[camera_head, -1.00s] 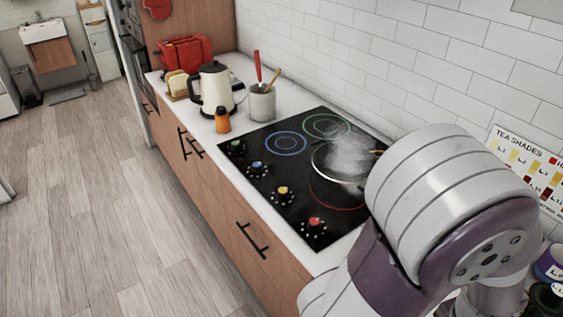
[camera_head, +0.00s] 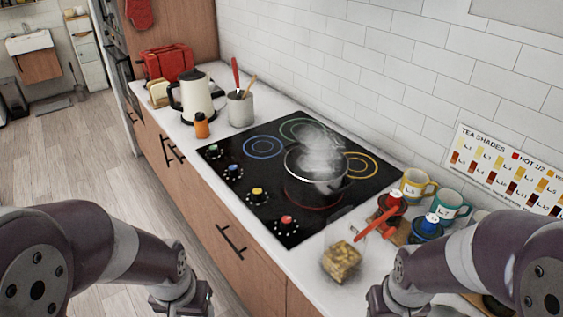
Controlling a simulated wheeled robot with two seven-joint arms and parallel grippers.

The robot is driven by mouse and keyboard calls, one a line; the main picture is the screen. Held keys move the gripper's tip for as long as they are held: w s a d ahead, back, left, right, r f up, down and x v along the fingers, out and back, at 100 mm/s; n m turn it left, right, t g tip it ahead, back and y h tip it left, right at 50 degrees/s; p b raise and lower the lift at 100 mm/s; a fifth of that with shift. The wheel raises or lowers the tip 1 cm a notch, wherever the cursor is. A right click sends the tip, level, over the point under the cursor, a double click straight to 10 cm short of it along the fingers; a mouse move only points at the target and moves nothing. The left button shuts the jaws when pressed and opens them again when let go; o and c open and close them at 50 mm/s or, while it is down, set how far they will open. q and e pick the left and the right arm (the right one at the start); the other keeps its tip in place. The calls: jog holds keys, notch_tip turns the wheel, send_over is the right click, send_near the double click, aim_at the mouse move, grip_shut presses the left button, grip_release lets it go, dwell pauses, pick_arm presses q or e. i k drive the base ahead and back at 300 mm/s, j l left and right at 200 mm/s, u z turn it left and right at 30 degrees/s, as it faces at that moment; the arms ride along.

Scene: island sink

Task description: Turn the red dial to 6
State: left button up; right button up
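The red dial (camera_head: 286,219) sits at the near front corner of the black cooktop (camera_head: 228,180), with small marks around it that are too small to read. Yellow, blue and green dials run away from it along the same edge. A steaming pot (camera_head: 318,172) stands on the cooktop, over the red ring. My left gripper (camera_head: 193,305) is low at the bottom edge, in front of the cabinets and apart from the dial. My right gripper (camera_head: 388,302) is at the bottom right, by the counter. Both fingertips are cut off or too unclear to judge.
Several mugs (camera_head: 414,186), red and blue items and a blurred yellowish block (camera_head: 341,262) crowd the counter right of the cooktop. A kettle (camera_head: 194,96), orange bottle (camera_head: 201,125) and utensil cup (camera_head: 240,109) stand at its far end. Cabinet handles (camera_head: 231,242) jut out in front.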

aim_at(286, 221)
jog(key=z, duration=0.35)
jog(key=i+j+z, duration=0.1)
jog(key=j+z, duration=0.3)
jog(key=i+j+z, duration=0.1)
jog(key=z, duration=0.3)
jog(key=j+z, duration=0.4)
